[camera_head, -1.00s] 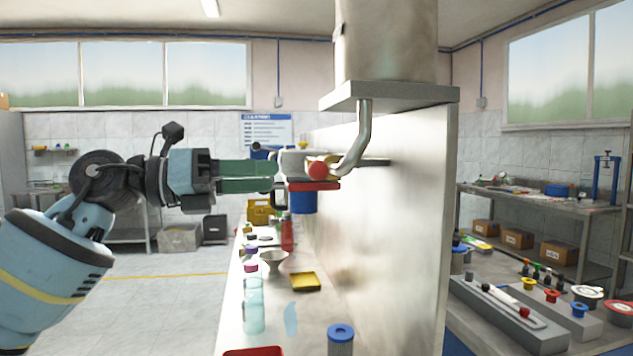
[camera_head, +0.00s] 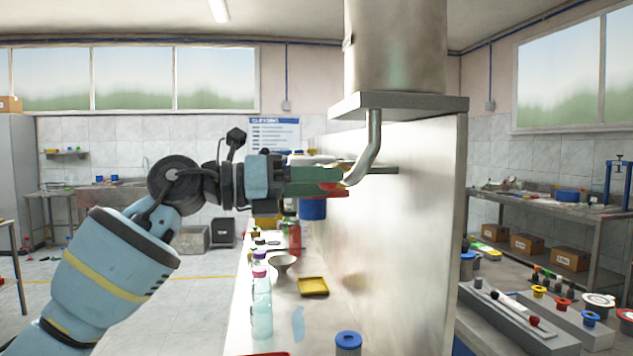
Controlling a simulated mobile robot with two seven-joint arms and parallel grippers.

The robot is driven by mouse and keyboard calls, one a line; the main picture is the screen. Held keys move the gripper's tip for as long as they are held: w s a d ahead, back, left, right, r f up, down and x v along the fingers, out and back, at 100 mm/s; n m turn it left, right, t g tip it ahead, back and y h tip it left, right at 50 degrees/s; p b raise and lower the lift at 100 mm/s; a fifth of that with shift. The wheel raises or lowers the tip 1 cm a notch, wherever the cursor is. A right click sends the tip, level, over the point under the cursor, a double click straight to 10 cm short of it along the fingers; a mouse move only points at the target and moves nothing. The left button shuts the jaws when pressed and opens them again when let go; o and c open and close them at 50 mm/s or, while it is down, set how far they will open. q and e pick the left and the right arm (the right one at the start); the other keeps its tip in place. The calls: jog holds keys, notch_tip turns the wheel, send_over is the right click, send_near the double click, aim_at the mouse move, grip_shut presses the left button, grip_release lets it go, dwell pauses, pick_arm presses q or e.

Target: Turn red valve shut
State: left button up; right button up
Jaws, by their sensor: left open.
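My left gripper (camera_head: 322,180), with green fingers, reaches in from the left at the bent metal pipe (camera_head: 374,145) beside the steel wall panel. It is open, and its fingers overlap the fitting at the pipe's lower end. A red part (camera_head: 333,187) shows at the fingertips. The fingers hide much of the fitting, so I cannot tell whether they touch the red valve or stand just in front of it. A blue cylinder (camera_head: 313,209) hangs below the fitting. My right gripper is not in view.
Below, a narrow counter holds a clear bottle (camera_head: 262,308), a bowl (camera_head: 282,263), a yellow tray (camera_head: 313,286) and a blue-capped jar (camera_head: 348,342). The steel panel (camera_head: 400,230) closes off the right side. Open floor lies to the left.

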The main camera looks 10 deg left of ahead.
pick_arm(q)
grip_shut()
jog(key=shift+a+r, duration=0.1)
jog(key=shift+r, duration=0.05)
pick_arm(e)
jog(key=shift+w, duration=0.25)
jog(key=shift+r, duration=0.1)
pick_arm(q)
jog(key=shift+r, duration=0.1)
